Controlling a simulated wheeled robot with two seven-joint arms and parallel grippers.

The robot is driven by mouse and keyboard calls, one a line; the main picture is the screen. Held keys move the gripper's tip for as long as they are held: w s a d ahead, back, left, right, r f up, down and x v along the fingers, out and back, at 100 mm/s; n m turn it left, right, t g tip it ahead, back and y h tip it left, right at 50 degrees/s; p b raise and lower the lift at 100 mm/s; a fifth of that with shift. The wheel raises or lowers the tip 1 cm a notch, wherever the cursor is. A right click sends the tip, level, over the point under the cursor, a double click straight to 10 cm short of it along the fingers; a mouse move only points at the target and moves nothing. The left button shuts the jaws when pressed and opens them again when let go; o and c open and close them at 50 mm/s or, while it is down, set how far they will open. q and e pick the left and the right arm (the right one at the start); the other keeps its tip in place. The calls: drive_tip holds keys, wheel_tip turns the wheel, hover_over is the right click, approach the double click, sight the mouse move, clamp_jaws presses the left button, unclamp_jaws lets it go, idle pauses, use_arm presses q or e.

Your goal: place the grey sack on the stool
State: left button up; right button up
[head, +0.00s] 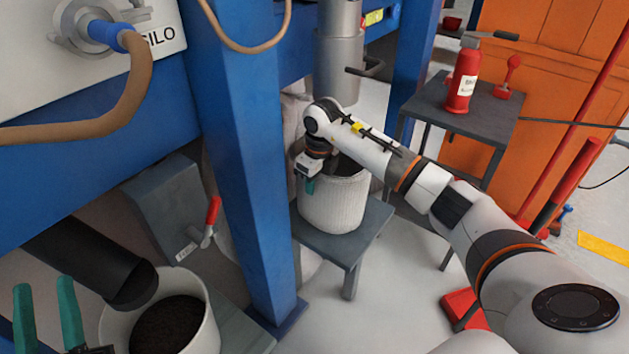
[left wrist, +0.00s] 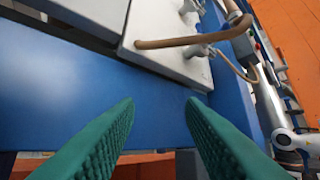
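The grey sack (head: 333,207) is a pale, ribbed, open-topped round sack with dark contents. It stands upright on the low grey stool (head: 352,247), under the metal spout, in the head view. My right gripper (head: 310,186) points down at the sack's left rim. One green finger shows against the outside of its wall; the other is hidden, so its grip is unclear. My left gripper (head: 46,300) is at the bottom left, fingers apart and empty. The left wrist view also shows its open fingers (left wrist: 160,125) with nothing between them.
A blue post (head: 245,150) stands between my left gripper and the sack. A pale bucket of dark material (head: 207,335) is under a black pipe (head: 95,262) at lower left. A grey table (head: 425,108) with a red bottle (head: 463,80) stands behind right.

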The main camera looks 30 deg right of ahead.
drive_tip(key=shift+r, duration=0.15)
